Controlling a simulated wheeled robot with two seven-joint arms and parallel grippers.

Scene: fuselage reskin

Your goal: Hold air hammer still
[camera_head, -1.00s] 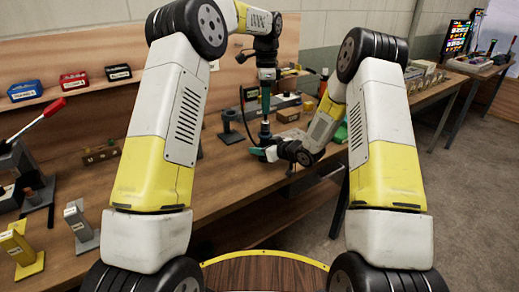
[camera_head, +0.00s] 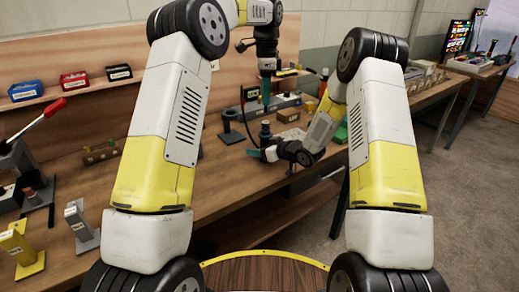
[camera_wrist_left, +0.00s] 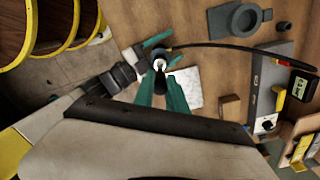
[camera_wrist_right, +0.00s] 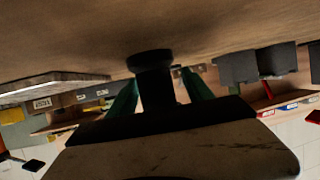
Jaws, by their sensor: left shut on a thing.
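A dark upright cylinder with a black hose, apparently the air hammer (camera_head: 265,130), stands at my right gripper (camera_head: 270,153) over the workbench. In the right wrist view the cylinder (camera_wrist_right: 153,82) is between the two teal fingers of my right gripper (camera_wrist_right: 162,80). A gap seems to show on one side, so I cannot tell whether they grip it. My left gripper (camera_head: 266,98) points down above the cylinder, apart from it. In the left wrist view its fingers (camera_wrist_left: 162,85) are shut on a small dark piece (camera_wrist_left: 161,76), mostly hidden, with a bright tip or ring beyond.
The wooden workbench (camera_head: 225,178) lies under both grippers. A grey stand (camera_head: 229,128) is left of the cylinder, and a grey case (camera_head: 287,101) is behind. Blue, red and black bins (camera_head: 74,81) sit on the back shelf. The black hose (camera_wrist_left: 240,43) arcs close by.

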